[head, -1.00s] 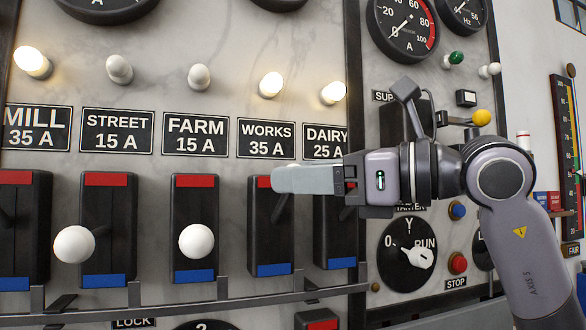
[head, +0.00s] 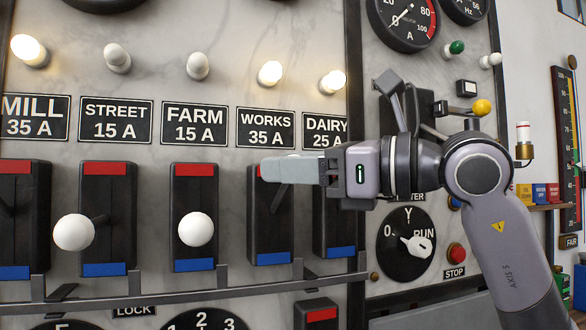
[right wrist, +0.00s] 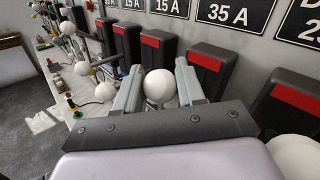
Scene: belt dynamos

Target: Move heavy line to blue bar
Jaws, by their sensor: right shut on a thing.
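The WORKS 35 A switch (head: 270,228) is a black box with a red bar at its top and a blue bar (head: 271,258) at its bottom. My right gripper (head: 268,168) reaches in from the right, its fingers across the box's upper part at red-bar height. In the right wrist view a white ball knob (right wrist: 159,86) sits between the two fingers, held. In the head view the fingers mostly hide this knob; a dark lever shows just below them. The MILL 35 A switch (head: 15,225) is at the far left, its knob out of view. My left gripper is not in view.
STREET and FARM switches (head: 194,178) have white knobs standing out lower, near mid-height. The DAIRY switch (head: 335,225) is close on the right, partly behind my gripper. A metal rail (head: 200,285) runs below the switches. MILL, WORKS and DAIRY lamps glow; STREET and FARM lamps are unlit.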

